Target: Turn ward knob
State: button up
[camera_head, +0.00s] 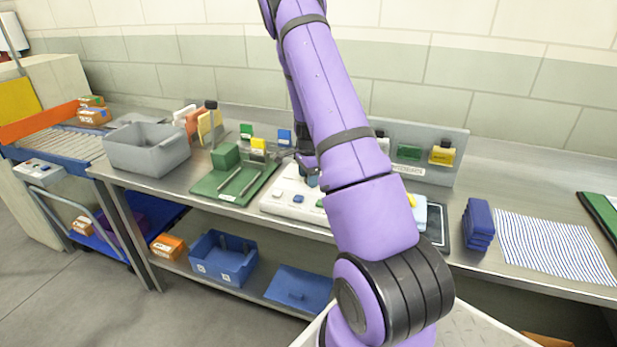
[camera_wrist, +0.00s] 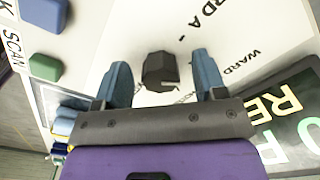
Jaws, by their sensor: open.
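The ward knob (camera_wrist: 160,71) is a dark, faceted knob on a white panel (camera_wrist: 110,28) in the wrist view. Printed words "WARD A" and "WARD" stand near it. My gripper (camera_wrist: 162,78) is open, with one blue finger on each side of the knob. Gaps show between the knob and both fingers. In the head view the white panel (camera_head: 283,211) lies on the bench, and my purple arm hides the knob and much of the panel's right part.
On the panel are a green button (camera_wrist: 45,67) and a blue button (camera_wrist: 43,13). A lit sign (camera_wrist: 290,115) is at the lower right of the wrist view. Left of the panel are a green tray (camera_head: 212,188) and grey bin (camera_head: 147,148). Blue stacked pouches (camera_head: 479,224) stand to the right.

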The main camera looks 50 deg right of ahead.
jog(key=shift+f, duration=0.1)
jog(key=c, duration=0.9)
jog(key=shift+c, duration=0.2)
jog(key=shift+n, duration=0.3)
jog(key=n, duration=0.5)
jog(key=shift+s+n, duration=0.1)
jog(key=shift+n, duration=0.3)
jog(key=n, duration=0.5)
jog(key=shift+n, duration=0.3)
jog(key=o, duration=0.9)
jog(key=shift+s, duration=0.1)
